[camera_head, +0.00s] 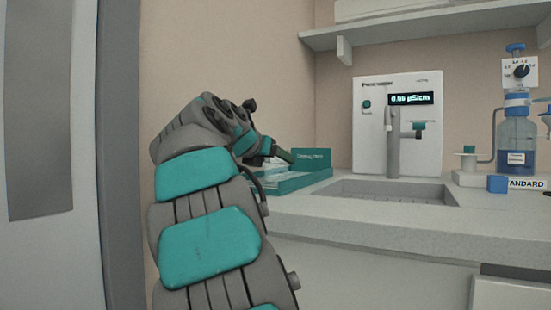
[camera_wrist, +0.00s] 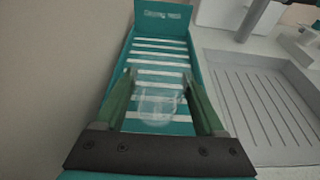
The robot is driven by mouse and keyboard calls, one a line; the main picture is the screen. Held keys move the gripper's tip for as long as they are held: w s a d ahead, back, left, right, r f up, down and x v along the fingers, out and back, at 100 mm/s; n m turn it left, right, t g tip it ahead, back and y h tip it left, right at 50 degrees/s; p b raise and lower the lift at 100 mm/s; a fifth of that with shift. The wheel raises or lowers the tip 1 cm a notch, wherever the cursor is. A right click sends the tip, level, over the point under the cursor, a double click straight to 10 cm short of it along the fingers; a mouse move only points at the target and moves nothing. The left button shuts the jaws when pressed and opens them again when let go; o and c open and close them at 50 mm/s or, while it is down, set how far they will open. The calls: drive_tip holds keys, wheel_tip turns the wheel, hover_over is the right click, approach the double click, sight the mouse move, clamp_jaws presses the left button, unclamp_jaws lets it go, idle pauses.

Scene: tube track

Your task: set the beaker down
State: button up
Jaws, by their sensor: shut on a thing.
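A clear glass beaker (camera_wrist: 158,104) is between the green fingers of my gripper (camera_wrist: 160,92) in the wrist view, with the gripper shut on it. Beneath it lies a teal rack (camera_wrist: 118,72) with white slats and an upright sign at its far end. I cannot tell whether the beaker touches the slats. In the head view my gripper (camera_head: 275,153) is at the teal rack (camera_head: 318,177); the beaker cannot be made out there.
A sink (camera_head: 390,192) lies right of the rack. A white dispenser with a display (camera_head: 370,150) stands behind the sink. A blue-capped bottle (camera_head: 515,140) stands at the far right. A wall borders the rack's left side in the wrist view.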

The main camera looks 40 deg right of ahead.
drive_tip(key=o, duration=1.5)
drive_tip(key=shift+c, duration=0.2)
drive_tip(key=shift+a+r, duration=0.25)
drive_tip(key=p+v, duration=0.2)
drive_tip(key=v, duration=0.9)
drive_tip(key=shift+s+a, duration=0.15)
drive_tip(key=shift+a, duration=0.05)
drive_tip(key=shift+r, duration=0.1)
